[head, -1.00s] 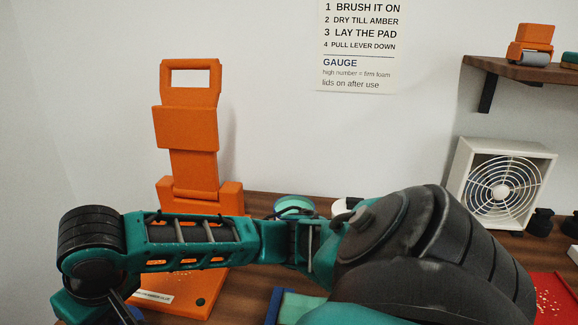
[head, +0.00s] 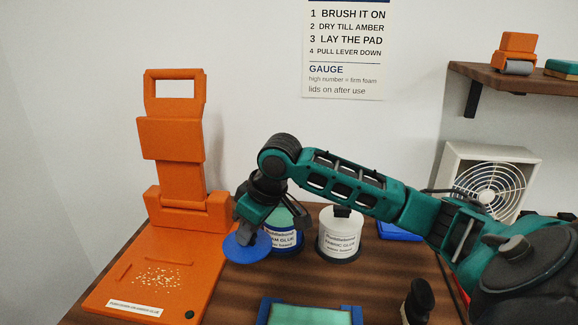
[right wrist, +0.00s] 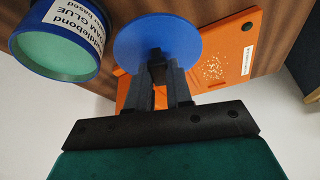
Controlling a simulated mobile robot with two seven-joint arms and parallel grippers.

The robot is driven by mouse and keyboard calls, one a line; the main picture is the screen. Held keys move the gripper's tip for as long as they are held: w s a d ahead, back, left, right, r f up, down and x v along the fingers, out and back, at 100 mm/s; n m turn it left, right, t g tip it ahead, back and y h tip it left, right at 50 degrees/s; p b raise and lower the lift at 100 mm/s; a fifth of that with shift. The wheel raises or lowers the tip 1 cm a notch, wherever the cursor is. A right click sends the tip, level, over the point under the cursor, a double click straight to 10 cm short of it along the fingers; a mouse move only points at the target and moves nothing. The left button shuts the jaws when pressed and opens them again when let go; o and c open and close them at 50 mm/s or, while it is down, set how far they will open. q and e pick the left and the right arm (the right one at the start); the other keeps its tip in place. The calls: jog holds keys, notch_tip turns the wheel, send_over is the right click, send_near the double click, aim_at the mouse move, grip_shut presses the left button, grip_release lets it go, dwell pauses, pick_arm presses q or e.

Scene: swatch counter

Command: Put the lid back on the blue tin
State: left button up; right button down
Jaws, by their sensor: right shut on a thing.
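The blue tin (head: 285,243), with a white foam glue label, stands on the counter beside the orange press. It is open, with green contents (right wrist: 60,50) showing in the right wrist view. My right gripper (head: 249,230) is shut on the dark knob of the round blue lid (head: 240,250). The lid is held in front and to the left of the tin in the head view, partly over the press base. In the right wrist view the lid (right wrist: 150,30) is to the right of the tin (right wrist: 52,71). My left gripper is not in view.
The orange press (head: 180,225) stands at left with pale crumbs on its base. A white tin (head: 338,240) with a dark top stands right of the blue tin. A blue-ended green pad (head: 310,317) is in front, a dark-handled tool (head: 418,302) to its right. A fan (head: 488,185) is behind.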

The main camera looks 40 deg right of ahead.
jog(key=w+d+r+n+y+p, duration=0.1)
jog(key=w+d+r+n, duration=0.15)
jog(key=d, duration=0.35)
jog(key=w+d+r+n+p, duration=0.1)
jog(key=d+r, duration=0.3)
jog(key=d, duration=0.3)
jog(key=shift+s+a+f+g, duration=0.15)
jog(key=shift+f+g, duration=0.05)
jog(key=shift+f, duration=0.75)
jog(key=shift+s+a+f+g, duration=0.1)
jog(key=shift+s+f+g, duration=0.1)
jog(key=shift+f, duration=0.75)
jog(key=shift+w+f, duration=0.1)
jog(key=shift+f, duration=1.05)
jog(key=shift+f, duration=0.15)
jog(key=shift+c, duration=2.4)
grip_release()
